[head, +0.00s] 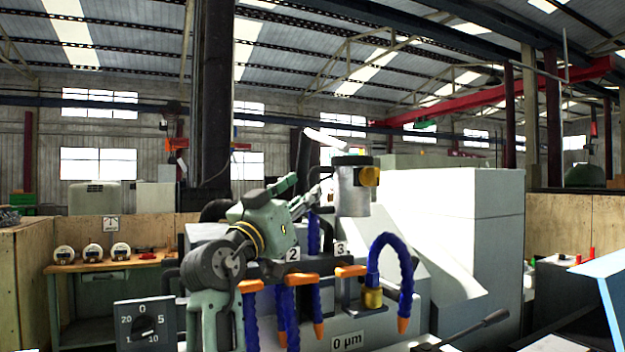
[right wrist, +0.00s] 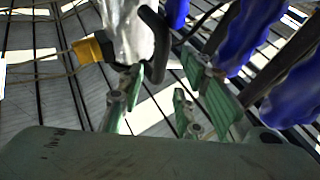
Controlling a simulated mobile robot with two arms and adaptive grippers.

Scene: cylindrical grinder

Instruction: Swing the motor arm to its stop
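A grey metal cylinder (head: 353,195) with a dark top and an orange-yellow knob (head: 370,176) stands behind the coolant hoses; I take it as the motor on its arm. In the right wrist view the metal body (right wrist: 128,28), the yellow knob (right wrist: 90,50) and a black curved handle (right wrist: 157,45) show at the top. My right gripper (head: 308,196) is just left of the cylinder. Its green-padded fingers (right wrist: 163,92) stand apart, with the handle's lower end near the gap. I cannot tell whether they touch it. My left gripper is not in view.
Blue hoses with orange tips (head: 390,245) hang close to the right gripper, and also show in the right wrist view (right wrist: 245,35). A white machine housing (head: 470,215) stands at right. A dial panel (head: 144,325) and a "0 µm" label (head: 347,341) are in front.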

